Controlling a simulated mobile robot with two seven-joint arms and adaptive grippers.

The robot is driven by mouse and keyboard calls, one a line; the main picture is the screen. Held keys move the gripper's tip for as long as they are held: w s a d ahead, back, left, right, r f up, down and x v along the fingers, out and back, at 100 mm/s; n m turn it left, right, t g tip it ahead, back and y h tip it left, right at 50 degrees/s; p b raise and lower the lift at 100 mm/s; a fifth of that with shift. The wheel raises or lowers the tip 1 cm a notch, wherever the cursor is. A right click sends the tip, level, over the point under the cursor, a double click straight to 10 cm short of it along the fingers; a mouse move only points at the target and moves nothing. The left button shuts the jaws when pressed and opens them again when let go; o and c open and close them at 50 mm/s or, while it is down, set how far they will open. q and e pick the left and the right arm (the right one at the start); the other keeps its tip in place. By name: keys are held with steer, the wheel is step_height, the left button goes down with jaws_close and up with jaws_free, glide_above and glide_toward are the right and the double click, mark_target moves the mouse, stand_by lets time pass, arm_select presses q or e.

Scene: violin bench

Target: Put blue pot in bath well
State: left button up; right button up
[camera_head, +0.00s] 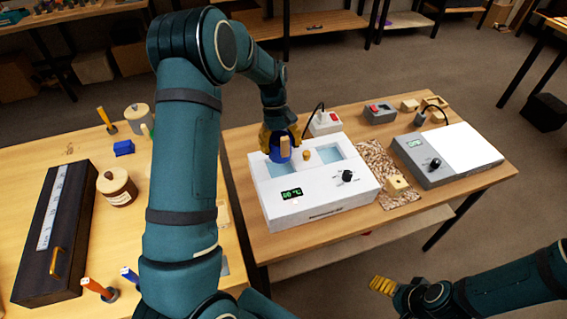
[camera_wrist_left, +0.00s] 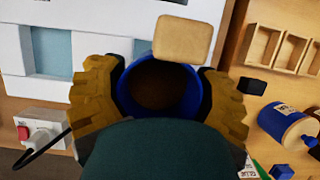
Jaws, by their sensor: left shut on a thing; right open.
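The blue pot (camera_head: 279,155) is in my left gripper (camera_head: 280,137), with yellow fingers on both sides of it. The left wrist view shows its round blue rim and dark brown inside (camera_wrist_left: 160,85), with a tan wooden handle (camera_wrist_left: 183,39) at its edge. In the head view the pot overlaps the back of the white bath's (camera_head: 307,207) left well (camera_head: 272,171); its height above the well cannot be told. The bath's right well (camera_head: 329,153) shows pale blue and empty. My right gripper (camera_head: 383,286) is open and empty, in front of the table.
A grey device (camera_head: 447,158) stands right of the bath, with a speckled mat (camera_head: 376,166) between. A white switch box (camera_head: 325,122) with a cable is behind the bath. The left table holds a dark case (camera_head: 55,235) and a lidded jar (camera_head: 117,187).

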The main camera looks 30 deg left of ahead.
arm_select(q)
steer(key=shift+f+b, duration=0.4)
steer(key=shift+f, duration=3.1)
steer(key=o, duration=1.2)
steer(key=shift+f, duration=0.15)
steer(key=p+v, duration=0.1)
steer(key=v, duration=1.1)
steer(key=shift+p, duration=0.3)
steer(key=shift+r, duration=0.25)
